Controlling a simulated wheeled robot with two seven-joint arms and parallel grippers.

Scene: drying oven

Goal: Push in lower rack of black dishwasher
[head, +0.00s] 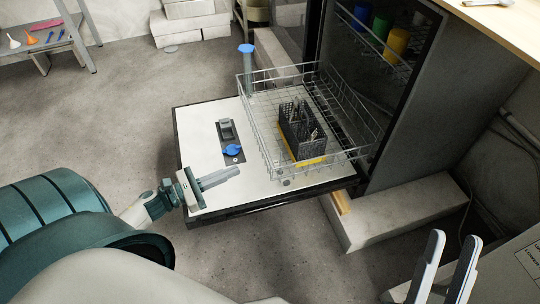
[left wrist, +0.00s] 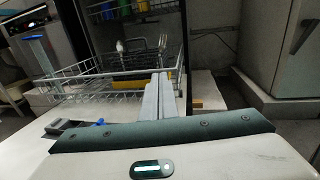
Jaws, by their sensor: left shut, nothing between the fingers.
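The lower rack (head: 300,68) is a silver wire basket, pulled out over the open door (head: 195,135) of the black dishwasher (head: 410,110). It also shows in the left wrist view (left wrist: 88,76). A dark cutlery basket (head: 297,130) stands in the rack, with something yellow (head: 310,161) beside its base. My left gripper (head: 238,171) is shut and empty, above the door's near part, with its fingers pointing toward the rack; its fingers show in the left wrist view (left wrist: 160,78). I cannot tell whether they touch the rack. My right gripper (head: 456,236) is open and empty at the bottom right, away from the rack.
The upper rack holds colored cups (head: 398,40). A blue-topped upright item (head: 247,65) is at the rack's far left corner. A pale block (head: 400,207) lies beside the dishwasher's base. A wooden counter (head: 505,25) is at top right.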

